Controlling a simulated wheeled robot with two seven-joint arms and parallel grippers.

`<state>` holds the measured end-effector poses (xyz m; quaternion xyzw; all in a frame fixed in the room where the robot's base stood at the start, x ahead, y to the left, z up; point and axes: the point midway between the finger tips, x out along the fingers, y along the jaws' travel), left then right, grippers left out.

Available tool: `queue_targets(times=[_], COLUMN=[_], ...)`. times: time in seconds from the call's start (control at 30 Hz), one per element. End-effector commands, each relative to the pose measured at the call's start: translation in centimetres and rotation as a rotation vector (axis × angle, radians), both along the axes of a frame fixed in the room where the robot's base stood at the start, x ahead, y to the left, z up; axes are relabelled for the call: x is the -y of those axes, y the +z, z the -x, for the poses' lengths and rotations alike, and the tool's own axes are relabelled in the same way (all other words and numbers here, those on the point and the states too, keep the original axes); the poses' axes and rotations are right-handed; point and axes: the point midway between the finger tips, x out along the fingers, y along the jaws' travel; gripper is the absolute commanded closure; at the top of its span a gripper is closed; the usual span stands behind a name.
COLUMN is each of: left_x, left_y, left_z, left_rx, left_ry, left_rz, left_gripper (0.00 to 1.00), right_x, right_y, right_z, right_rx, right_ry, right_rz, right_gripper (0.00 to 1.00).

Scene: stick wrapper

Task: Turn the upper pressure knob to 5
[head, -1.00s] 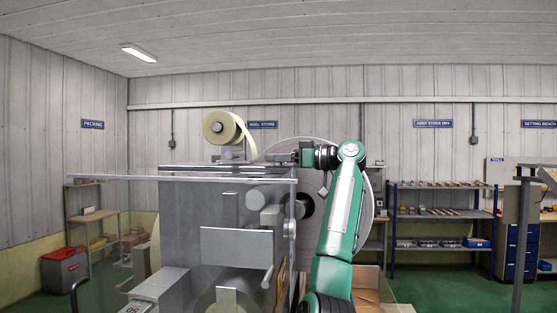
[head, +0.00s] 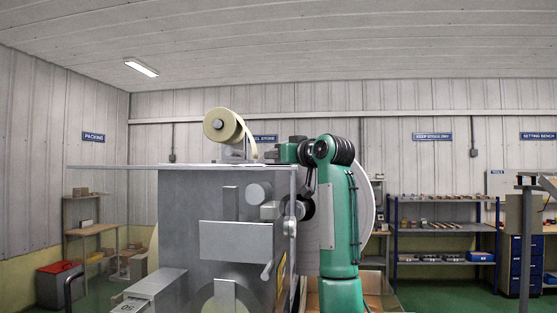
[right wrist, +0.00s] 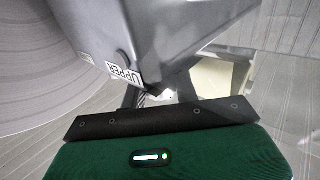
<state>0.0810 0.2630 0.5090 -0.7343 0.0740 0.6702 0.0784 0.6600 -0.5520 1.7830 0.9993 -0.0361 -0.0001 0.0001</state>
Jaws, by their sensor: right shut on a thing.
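The grey wrapper machine (head: 185,215) fills the middle of the head view. My right gripper (head: 270,156) is at its top right edge, with the fingertips small and partly hidden there. In the right wrist view, a label reading UPPER (right wrist: 125,76) is on a grey housing just beyond the gripper (right wrist: 158,97). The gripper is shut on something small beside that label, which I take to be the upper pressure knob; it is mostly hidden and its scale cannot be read. My left gripper is not in view.
A cream tape reel (head: 223,126) stands on top of the machine, close to my right gripper. A large pale disc (head: 368,215) is behind my right arm.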

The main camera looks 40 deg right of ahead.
Motion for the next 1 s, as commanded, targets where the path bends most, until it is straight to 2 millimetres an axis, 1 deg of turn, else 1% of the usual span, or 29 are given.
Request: queue_targets(times=[0.2, 0.57, 0.6, 0.7, 1.0], left_x=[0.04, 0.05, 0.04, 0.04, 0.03], left_y=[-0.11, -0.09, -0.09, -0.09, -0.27], left_z=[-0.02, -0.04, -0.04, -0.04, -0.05], left_rx=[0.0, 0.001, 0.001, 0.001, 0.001], left_ry=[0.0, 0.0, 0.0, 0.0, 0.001], left_rz=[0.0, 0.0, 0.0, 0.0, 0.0], left_gripper=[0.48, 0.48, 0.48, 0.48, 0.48], right_x=[0.04, 0.06, 0.07, 0.06, 0.03], right_y=[0.17, 0.21, 0.21, 0.18, 0.02], right_z=[0.06, 0.08, 0.09, 0.07, 0.18], right_rx=[0.004, 0.004, 0.004, 0.003, 0.001], right_ry=[-0.037, -0.041, -0.04, -0.04, -0.039], right_rz=[0.0, -0.001, -0.001, -0.001, 0.0], right_gripper=[0.92, 0.92, 0.66, 0.49, 0.49])
